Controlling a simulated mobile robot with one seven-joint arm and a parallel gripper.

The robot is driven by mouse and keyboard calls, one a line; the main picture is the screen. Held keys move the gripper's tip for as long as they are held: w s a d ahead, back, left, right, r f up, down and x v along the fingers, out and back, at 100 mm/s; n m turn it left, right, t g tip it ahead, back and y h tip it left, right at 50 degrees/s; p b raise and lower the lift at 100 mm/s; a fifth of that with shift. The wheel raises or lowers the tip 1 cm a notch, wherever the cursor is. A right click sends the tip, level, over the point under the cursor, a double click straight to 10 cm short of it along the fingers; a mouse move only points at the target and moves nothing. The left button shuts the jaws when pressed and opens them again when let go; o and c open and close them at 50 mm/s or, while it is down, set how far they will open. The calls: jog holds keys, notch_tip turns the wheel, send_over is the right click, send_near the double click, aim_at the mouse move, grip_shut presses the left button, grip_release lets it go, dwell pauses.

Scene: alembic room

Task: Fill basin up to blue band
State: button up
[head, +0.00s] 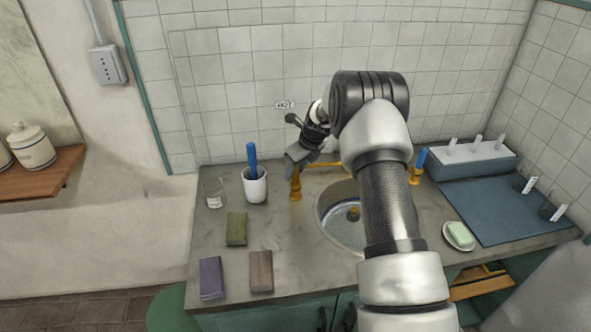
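The round basin (340,230) is set into the grey counter, and my arm hides its right part. A small yellow and dark piece (353,213) shows inside it. The brass tap's left post (296,187) stands left of the basin, below a "HOT" sign (284,104). Its right post (415,175) stands beside a blue handle (421,158). My gripper (299,160) is at the top of the left post, pointing down. I cannot tell whether it touches the post or whether its fingers are open.
A white cup (255,187) with a blue-handled item and a glass jar (214,192) stand left of the tap. Green (236,229), purple (211,278) and brown (261,271) blocks lie at front left. A soap dish (459,236) and blue mat (495,205) are at right.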

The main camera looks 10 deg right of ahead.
jog(key=shift+f, duration=0.1)
grip_shut()
jog(key=shift+f, duration=0.1)
